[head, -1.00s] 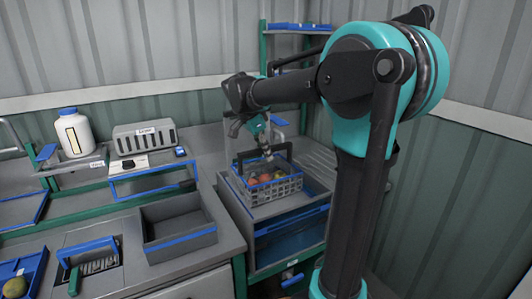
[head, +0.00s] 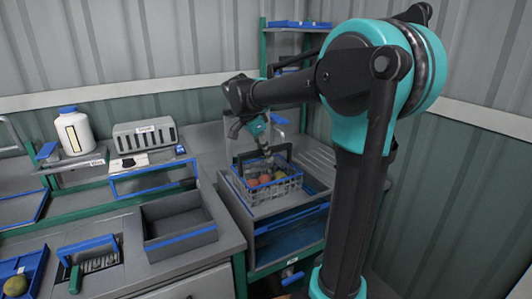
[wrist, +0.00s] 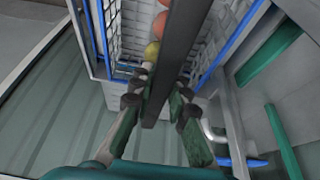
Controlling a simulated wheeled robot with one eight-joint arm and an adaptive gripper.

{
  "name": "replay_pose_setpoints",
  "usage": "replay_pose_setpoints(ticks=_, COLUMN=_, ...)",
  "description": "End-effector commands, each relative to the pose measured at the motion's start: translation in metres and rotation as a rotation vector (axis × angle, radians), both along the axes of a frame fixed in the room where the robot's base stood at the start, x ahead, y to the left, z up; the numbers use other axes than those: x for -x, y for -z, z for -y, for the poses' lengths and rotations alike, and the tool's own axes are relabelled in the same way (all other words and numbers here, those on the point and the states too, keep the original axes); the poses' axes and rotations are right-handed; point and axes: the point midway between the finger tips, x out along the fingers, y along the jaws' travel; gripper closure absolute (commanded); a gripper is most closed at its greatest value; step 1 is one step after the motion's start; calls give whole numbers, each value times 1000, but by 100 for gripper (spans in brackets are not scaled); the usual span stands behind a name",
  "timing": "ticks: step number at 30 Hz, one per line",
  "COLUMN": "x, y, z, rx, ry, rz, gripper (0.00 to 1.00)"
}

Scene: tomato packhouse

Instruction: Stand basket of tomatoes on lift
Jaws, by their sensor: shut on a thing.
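The basket (head: 275,193) is a grey mesh one with a blue rim and a dark handle, and it holds red, orange and yellow-green tomatoes (head: 264,180). In the head view it is upright at the grey unit with blue edges (head: 290,236), right of the worktop; I take this unit for the lift. I cannot tell whether the basket's base touches it. My gripper (head: 267,152) is above the basket, pointing down. In the wrist view the gripper (wrist: 160,100) is shut on the dark handle bar (wrist: 178,50), with tomatoes (wrist: 152,50) beside the bar.
An empty grey bin with blue edges (head: 180,246) stands on the worktop left of the basket. Behind it are a grey slotted box (head: 145,136) and a white bottle with a blue cap (head: 74,134). A green-framed shelf (head: 264,60) stands behind the arm, near the wall.

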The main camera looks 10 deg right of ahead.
Motion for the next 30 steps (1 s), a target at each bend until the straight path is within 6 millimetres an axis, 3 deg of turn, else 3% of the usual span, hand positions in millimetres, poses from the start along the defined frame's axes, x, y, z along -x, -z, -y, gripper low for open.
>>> replay_pose_setpoints(ticks=3, x=0, y=1, z=0, rx=0, ry=0, rz=0, gripper=100)
replay_pose_setpoints(ticks=4, x=0, y=1, z=0, rx=0, ry=0, rz=0, gripper=81)
replay_pose_setpoints(ticks=9, x=0, y=1, z=0, rx=0, ry=0, rz=0, gripper=60)
replay_pose_setpoints(ticks=15, x=0, y=1, z=0, rx=0, ry=0, rz=0, gripper=60)
replay_pose_setpoints(ticks=19, x=0, y=2, z=0, rx=0, ry=0, rz=0, gripper=74)
replay_pose_setpoints(ticks=30, x=0, y=1, z=0, rx=0, ry=0, rz=0, gripper=74)
